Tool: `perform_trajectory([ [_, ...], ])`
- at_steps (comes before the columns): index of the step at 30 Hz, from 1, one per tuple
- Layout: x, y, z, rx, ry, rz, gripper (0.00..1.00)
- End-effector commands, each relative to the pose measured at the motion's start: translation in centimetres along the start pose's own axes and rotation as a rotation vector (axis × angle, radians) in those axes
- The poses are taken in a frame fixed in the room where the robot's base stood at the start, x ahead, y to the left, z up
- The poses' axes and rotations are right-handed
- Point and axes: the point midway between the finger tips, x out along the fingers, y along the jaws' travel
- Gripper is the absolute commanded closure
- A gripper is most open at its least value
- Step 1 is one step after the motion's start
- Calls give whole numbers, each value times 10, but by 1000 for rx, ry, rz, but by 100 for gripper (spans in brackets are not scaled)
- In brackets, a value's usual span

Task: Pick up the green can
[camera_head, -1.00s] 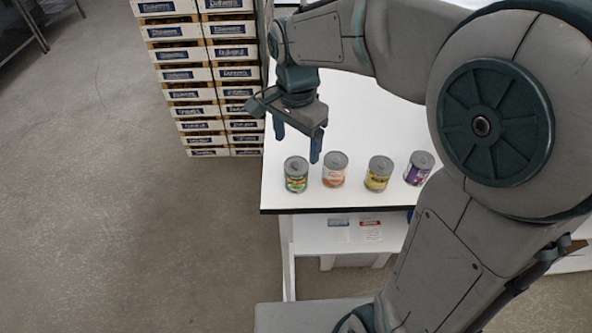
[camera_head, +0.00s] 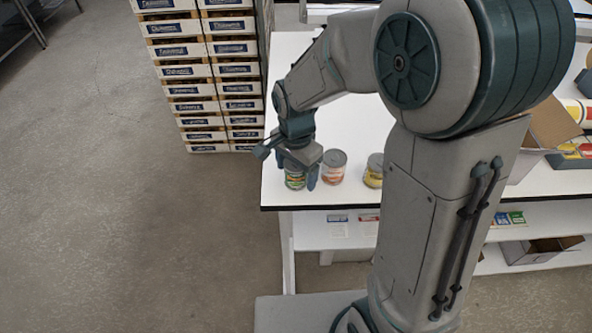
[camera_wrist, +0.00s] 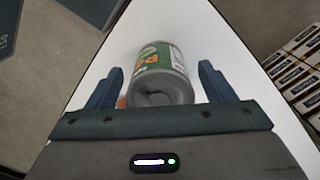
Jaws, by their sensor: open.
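The green can (camera_head: 294,180) stands near the front left corner of the white table (camera_head: 350,114). It has a green label and a grey metal top. My gripper (camera_head: 297,179) is lowered over it, and its upper part hides the can's top in the head view. In the wrist view the can (camera_wrist: 161,72) lies between the two fingers of my gripper (camera_wrist: 161,88). The fingers are open, one on each side, with a visible gap to the can on both sides.
An orange-labelled can (camera_head: 334,168) stands close to the right of the green can. A yellow-labelled can (camera_head: 374,171) stands further right, partly hidden by my arm. Stacked crates (camera_head: 222,85) rise beyond the table's left edge. An open cardboard box (camera_head: 550,130) is at the right.

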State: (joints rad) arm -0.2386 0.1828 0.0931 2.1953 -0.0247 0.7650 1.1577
Motion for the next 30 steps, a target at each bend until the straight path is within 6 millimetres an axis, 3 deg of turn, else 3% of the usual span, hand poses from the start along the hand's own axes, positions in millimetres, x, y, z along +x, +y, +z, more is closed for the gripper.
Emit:
perform_trajectory([
  [2, 0, 0, 0, 0, 0, 0, 27],
  [7, 0, 0, 0, 0, 0, 0, 74],
  [8, 0, 0, 0, 0, 0, 0, 76],
  [17, -4, -1, 0, 0, 1, -3, 76],
  [30, -82, -1, 0, 1, 3, -5, 76],
])
